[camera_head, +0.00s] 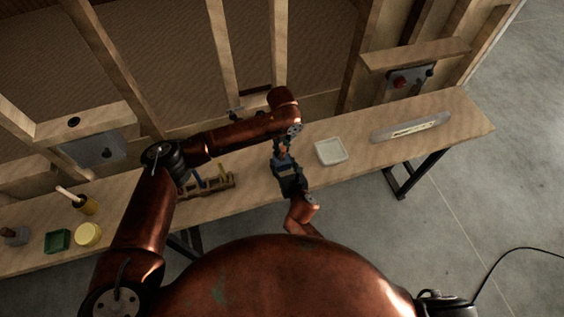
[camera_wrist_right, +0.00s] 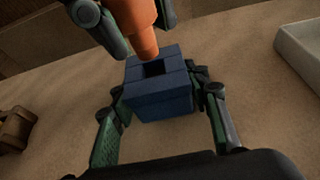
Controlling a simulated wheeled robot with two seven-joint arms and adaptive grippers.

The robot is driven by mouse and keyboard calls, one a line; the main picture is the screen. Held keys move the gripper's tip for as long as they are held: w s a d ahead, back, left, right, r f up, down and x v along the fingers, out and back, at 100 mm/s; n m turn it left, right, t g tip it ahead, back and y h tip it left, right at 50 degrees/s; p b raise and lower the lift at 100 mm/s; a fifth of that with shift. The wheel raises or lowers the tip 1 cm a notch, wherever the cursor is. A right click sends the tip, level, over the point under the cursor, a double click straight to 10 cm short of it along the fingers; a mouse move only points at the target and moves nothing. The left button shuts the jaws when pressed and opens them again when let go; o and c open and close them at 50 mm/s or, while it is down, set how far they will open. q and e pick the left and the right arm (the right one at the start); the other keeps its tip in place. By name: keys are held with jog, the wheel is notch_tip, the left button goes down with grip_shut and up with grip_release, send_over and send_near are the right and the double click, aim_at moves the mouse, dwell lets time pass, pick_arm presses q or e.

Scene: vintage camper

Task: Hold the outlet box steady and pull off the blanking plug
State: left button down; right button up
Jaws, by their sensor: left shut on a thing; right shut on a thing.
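The outlet box is a blue block (camera_wrist_right: 157,100) with a dark square opening in its top; it also shows small in the head view (camera_head: 282,162). My right gripper (camera_head: 289,178) is shut on the box, one finger on each side in the right wrist view. The blanking plug is an orange tapered piece (camera_wrist_right: 135,24). My left gripper (camera_head: 284,144) is shut on the plug, its fingers on both sides of it at the top of the wrist view. The plug's narrow end shows by the far edge of the opening, outside it. The exact gap between plug and box is unclear.
The wooden bench (camera_head: 460,118) runs along the wall. A brown rack (camera_head: 207,187) stands left of the box.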

pick_arm(q)
jog(key=shift+r, duration=0.35)
jog(key=shift+r, duration=1.85)
pick_arm(e)
jog(key=o, duration=1.4)
jog(key=v, duration=1.2)
